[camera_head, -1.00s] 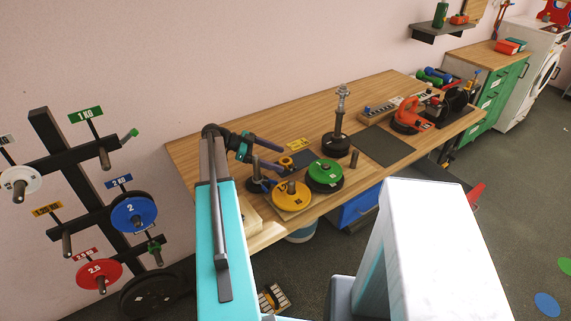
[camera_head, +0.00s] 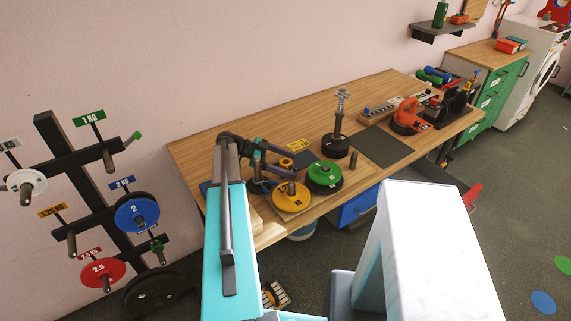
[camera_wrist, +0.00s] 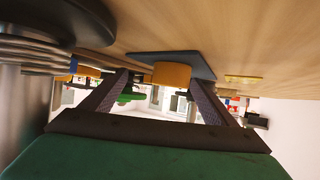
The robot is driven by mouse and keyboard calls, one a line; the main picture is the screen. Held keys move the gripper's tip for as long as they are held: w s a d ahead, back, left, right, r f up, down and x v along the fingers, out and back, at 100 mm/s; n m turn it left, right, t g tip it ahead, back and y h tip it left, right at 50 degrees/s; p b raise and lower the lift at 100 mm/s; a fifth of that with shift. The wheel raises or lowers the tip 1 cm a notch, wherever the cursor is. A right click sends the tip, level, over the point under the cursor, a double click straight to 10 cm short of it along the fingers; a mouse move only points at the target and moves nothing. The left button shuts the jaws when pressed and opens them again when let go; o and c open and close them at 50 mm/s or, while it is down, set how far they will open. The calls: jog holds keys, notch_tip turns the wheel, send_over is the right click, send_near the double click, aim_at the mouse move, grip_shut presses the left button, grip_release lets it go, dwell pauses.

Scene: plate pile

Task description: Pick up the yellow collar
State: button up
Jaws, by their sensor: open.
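The yellow collar (camera_head: 286,163) sits on a dark blue-grey pad (camera_head: 304,159) on the wooden bench, behind the yellow weight plate. In the wrist view the collar (camera_wrist: 171,75) shows as an orange-yellow block between the two fingers, against the pad (camera_wrist: 205,68). My gripper (camera_head: 285,161) is open, with its fingers reaching right at the collar. In the wrist view the gripper (camera_wrist: 163,82) has its fingers spread and holds nothing. I cannot tell whether the collar is between the fingertips or just beyond them.
A dark stand with a metal post (camera_head: 335,145) is behind right. A yellow label (camera_head: 299,146) lies behind the pad.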

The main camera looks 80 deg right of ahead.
jog(key=shift+s+f, duration=0.1)
jog(key=shift+s, duration=0.15)
dwell(0.3)
jog(key=c, duration=1.1)
notch_tip(320, 180, up, 10)
jog(key=b, duration=0.3)
